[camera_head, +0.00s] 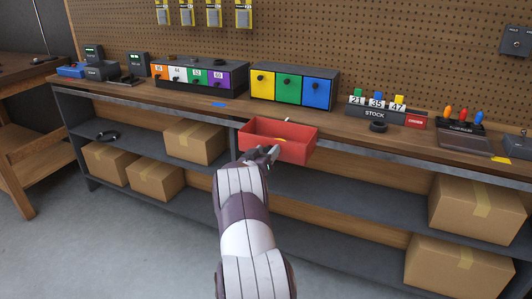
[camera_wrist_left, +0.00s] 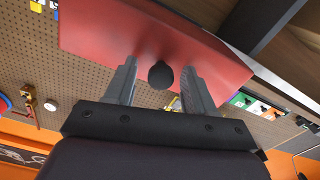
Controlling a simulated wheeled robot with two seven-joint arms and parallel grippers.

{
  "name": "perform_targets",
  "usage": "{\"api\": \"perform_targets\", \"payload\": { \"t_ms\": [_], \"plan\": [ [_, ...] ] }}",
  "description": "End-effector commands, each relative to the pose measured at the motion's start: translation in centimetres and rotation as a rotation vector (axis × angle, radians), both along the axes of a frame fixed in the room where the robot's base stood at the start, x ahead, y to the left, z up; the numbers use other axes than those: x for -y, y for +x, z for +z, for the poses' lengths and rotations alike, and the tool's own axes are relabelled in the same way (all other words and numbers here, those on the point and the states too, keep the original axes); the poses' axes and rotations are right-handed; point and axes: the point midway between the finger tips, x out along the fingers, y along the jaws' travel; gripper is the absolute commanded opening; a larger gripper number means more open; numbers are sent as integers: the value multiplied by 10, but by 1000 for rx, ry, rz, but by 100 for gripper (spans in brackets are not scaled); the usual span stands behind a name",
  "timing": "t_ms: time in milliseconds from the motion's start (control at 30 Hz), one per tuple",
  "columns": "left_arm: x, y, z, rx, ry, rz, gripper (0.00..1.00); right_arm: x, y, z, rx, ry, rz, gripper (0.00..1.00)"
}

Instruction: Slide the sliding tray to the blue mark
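The sliding tray (camera_head: 297,149) is a red open box at the front edge of the bench, near the middle of the head view. Its red front fills the top of the left wrist view (camera_wrist_left: 105,40), with a round dark knob (camera_wrist_left: 160,75) on it. The blue mark (camera_head: 218,104) is a small strip on the bench top, left of the tray. My left gripper (camera_head: 265,154) is at the tray's front. In the wrist view its fingers stand apart on either side of the knob, with gaps showing. My right gripper is not in view.
A yellow mark (camera_head: 501,159) lies at the bench's right end. Behind the tray stand a unit with yellow, green and blue drawers (camera_head: 292,88) and a small-drawer unit (camera_head: 200,76). A stock stand (camera_head: 374,113) is to the right. Cardboard boxes (camera_head: 195,143) sit on the lower shelves.

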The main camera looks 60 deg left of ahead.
Motion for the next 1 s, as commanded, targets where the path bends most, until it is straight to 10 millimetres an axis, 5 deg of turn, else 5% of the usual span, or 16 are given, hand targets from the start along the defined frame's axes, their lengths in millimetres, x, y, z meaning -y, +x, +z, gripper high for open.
{"api": "perform_targets", "payload": {
  "t_ms": [167,600,1000],
  "plan": [
    [5,-9,1,-2,-1,1,54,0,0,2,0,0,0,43],
    [64,-95,1,-1,-2,3,54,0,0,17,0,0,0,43],
    [71,-105,0,0,0,0,54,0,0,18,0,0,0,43]
  ]
}}
